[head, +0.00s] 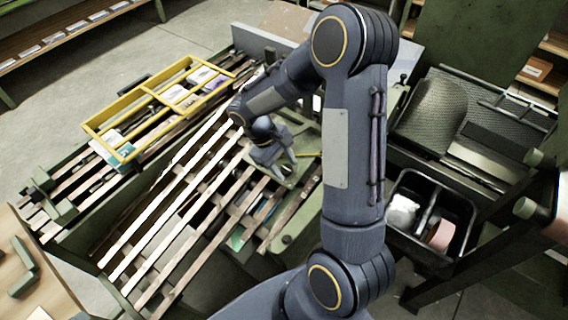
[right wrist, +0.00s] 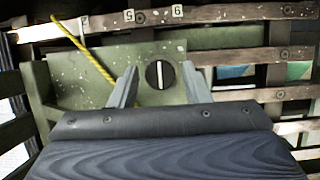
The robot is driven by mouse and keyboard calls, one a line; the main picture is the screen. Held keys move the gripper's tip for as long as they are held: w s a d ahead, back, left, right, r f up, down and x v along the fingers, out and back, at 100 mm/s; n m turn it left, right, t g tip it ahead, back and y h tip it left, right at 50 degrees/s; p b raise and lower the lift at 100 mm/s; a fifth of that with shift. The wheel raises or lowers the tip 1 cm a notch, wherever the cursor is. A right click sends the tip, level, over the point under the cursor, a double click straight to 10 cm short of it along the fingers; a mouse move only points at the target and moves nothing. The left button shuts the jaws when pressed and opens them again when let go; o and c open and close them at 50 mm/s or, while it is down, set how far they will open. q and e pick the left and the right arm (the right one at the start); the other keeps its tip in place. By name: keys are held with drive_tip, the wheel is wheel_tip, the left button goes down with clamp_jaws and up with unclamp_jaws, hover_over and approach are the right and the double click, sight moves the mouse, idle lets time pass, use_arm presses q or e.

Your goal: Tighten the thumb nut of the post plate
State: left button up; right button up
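The post plate (right wrist: 75,85) is a pale green, paint-specked plate on the slatted rack in the right wrist view. It also shows partly under my right gripper in the head view (head: 304,171). The thumb nut (right wrist: 159,75) is a round dark knob with a white bar standing upright across its face. My right gripper (right wrist: 162,82) is open, with one finger on each side of the nut and a visible gap to it. In the head view my right gripper (head: 274,162) points down over the plate; the nut cannot be made out there. My left gripper is not in view.
A yellow cord (right wrist: 88,55) crosses the plate's left part. Numbered wooden slats (right wrist: 140,18) run along the plate's far side. A yellow divided frame (head: 128,150) lies on the rack at left. A black bin (head: 430,218) and mesh trays (head: 432,112) stand at right.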

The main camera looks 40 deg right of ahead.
drive_tip(key=c, duration=0.7)
drive_tip(key=shift+m, duration=0.3)
drive_tip(key=shift+d+r+m+y, duration=0.1)
drive_tip(key=shift+m+y, duration=0.6)
drive_tip(key=shift+m, duration=0.5)
drive_tip(key=m+y, duration=0.1)
drive_tip(key=m, duration=0.2)
drive_tip(key=shift+d+m, duration=0.1)
drive_tip(key=shift+m, duration=0.3)
drive_tip(key=m+y, duration=0.1)
drive_tip(key=m, duration=0.1)
drive_tip(key=m+t+y, duration=0.1)
drive_tip(key=m, duration=0.2)
drive_tip(key=shift+d, duration=0.15)
drive_tip(key=m+t, duration=0.1)
drive_tip(key=m, duration=0.1)
drive_tip(key=m+t+y, duration=0.1)
drive_tip(key=m, duration=0.2)
drive_tip(key=shift+s+m+p, duration=0.15)
drive_tip(key=shift+m+p, duration=0.15)
drive_tip(key=shift+p, duration=0.05)
drive_tip(key=o, duration=1)
drive_tip(key=shift+c, duration=0.2)
